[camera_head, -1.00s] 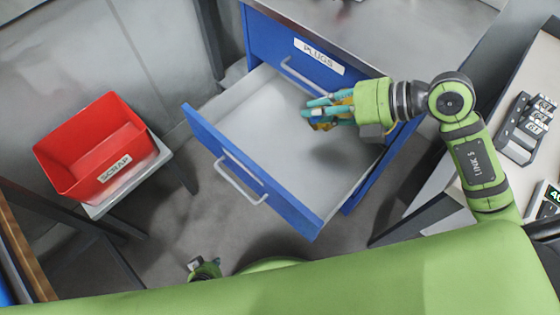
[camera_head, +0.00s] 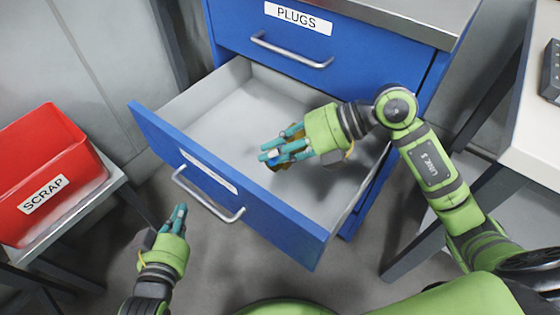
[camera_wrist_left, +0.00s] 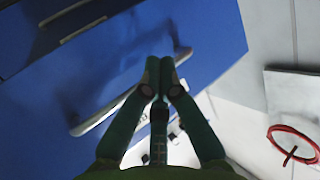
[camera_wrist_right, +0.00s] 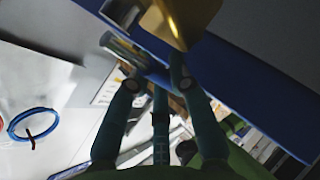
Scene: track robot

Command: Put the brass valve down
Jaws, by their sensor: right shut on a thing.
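My right gripper (camera_head: 272,156) is shut on the brass valve (camera_head: 280,165), holding it above the open drawer (camera_head: 235,125). Only a little brass and a small blue part show between the fingers in the head view; the rest is hidden. In the right wrist view, the brass body (camera_wrist_right: 190,20) shows large at the top, beyond the fingertips. The drawer's visible floor is pale and bare.
A closed drawer labelled PLUGS (camera_head: 298,18) is above the open one. A red SCRAP bin (camera_head: 50,165) stands on a small table (camera_head: 95,195) at the left. A pale bench (camera_head: 525,150) is at the right. The open drawer's front and side walls stand around the right gripper.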

